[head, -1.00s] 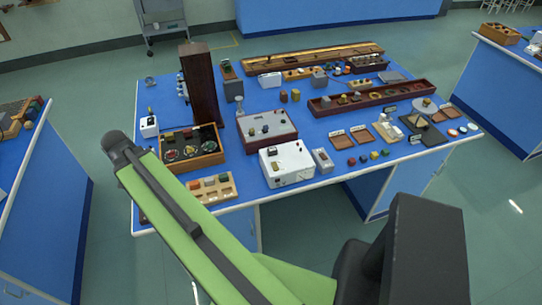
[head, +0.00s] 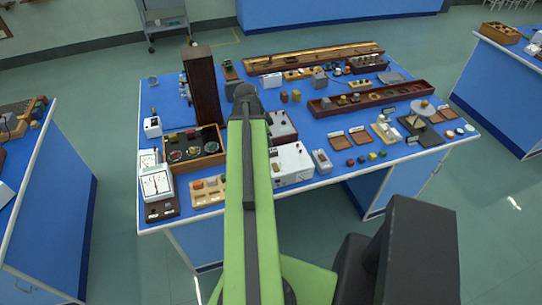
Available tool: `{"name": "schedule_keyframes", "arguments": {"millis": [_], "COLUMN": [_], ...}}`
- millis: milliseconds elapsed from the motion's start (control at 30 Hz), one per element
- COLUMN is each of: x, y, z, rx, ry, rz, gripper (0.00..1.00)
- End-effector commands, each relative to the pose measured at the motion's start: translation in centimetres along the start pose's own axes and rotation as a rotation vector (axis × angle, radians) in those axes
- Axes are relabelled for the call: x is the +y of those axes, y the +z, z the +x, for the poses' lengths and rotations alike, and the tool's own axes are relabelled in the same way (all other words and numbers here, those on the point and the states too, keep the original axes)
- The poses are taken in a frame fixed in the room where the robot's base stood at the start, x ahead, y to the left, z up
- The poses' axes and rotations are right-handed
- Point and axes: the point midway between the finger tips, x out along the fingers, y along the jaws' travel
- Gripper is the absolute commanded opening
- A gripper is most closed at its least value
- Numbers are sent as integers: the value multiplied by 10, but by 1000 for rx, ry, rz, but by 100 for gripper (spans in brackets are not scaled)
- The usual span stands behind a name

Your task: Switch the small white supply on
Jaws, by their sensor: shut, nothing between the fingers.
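A white supply box (head: 292,166) with knobs and dark marks on its face stands near the front edge of the bench, right of my arm. My green arm covers part of its left side. A smaller white box (head: 152,127) stands at the bench's left edge, and a narrow pale box (head: 322,160) stands right of the supply. I cannot tell any switch position. My arm reaches up over the bench and ends in a dark joint left of and beyond the supply. My gripper's fingers do not show.
A tall dark wooden column (head: 203,87) stands behind a wooden tray (head: 215,158). White meters (head: 156,184) stand at front left. A cream-and-brown instrument (head: 283,127) sits partly behind my arm. A long red-brown tray (head: 375,99) lies at right.

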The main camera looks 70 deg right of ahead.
Motion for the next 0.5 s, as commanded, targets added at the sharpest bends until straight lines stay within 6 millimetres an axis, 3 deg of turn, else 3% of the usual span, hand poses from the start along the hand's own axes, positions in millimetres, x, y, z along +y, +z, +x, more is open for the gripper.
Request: {"name": "schedule_keyframes", "arguments": {"millis": [167,500], "x": [0,0], "y": [2,4], "z": [23,96], "rx": [0,0], "ry": [0,0], "rz": [0,-2], "gripper": [0,0]}}
